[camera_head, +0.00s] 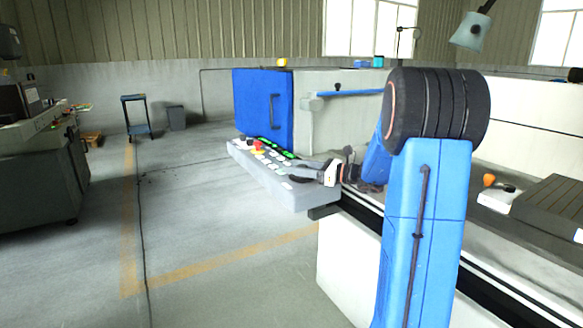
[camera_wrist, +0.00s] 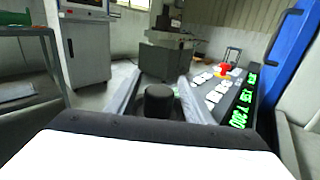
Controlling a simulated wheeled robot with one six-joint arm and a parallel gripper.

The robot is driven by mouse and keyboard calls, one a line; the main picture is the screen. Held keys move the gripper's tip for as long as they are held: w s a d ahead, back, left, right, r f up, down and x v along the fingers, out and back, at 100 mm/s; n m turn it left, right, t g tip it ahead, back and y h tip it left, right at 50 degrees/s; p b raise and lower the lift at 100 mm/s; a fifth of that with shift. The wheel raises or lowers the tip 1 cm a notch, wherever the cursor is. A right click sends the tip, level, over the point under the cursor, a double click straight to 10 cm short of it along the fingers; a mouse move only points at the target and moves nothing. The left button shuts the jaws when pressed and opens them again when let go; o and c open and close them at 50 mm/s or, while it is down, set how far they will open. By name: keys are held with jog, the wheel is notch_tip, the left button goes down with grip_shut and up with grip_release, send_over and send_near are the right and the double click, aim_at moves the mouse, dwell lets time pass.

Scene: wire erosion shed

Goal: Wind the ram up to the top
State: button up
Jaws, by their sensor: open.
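A grey control panel (camera_head: 285,190) sticks out from the machine at the centre of the head view. It carries white keys, green-lit readouts (camera_wrist: 242,105) and a red button (camera_head: 258,145) on yellow. My gripper (camera_wrist: 160,80) is open at the panel's near end, and it also shows in the head view (camera_head: 303,170). In the wrist view a short black knob (camera_wrist: 159,100) stands between its two grey fingers, with gaps seeming to show on both sides. I cannot tell whether either finger touches it. I cannot make out the ram for certain.
A blue cabinet door (camera_head: 262,105) stands behind the panel. A dark ribbed block (camera_head: 555,208) and an orange-handled tool (camera_head: 490,181) lie on the machine bed at the right. A grey machine (camera_head: 35,170) stands at the far left. The floor between is mostly clear.

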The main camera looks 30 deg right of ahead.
jog(key=shift+x, duration=0.9)
jog(key=c, duration=1)
jog(key=shift+s+a+n+g+y, duration=0.15)
jog(key=shift+s+n+g+y, duration=0.05)
jog(key=shift+n+g+y, duration=0.85)
jog(key=shift+c, duration=0.2)
jog(key=shift+s+a+n+g+y, duration=0.25)
jog(key=shift+n+g+y, duration=0.45)
jog(key=shift+g, duration=0.35)
jog(key=shift+s+a+n+g+y, duration=0.1)
jog(key=shift+s+n+g+y, duration=0.2)
jog(key=shift+n+g+y, duration=0.45)
jog(key=shift+g, duration=0.25)
jog(key=o, duration=1)
jog(key=shift+o, duration=0.2)
jog(key=v, duration=1.7)
jog(key=shift+s+d+r, duration=0.1)
jog(key=shift+d+r, duration=0.1)
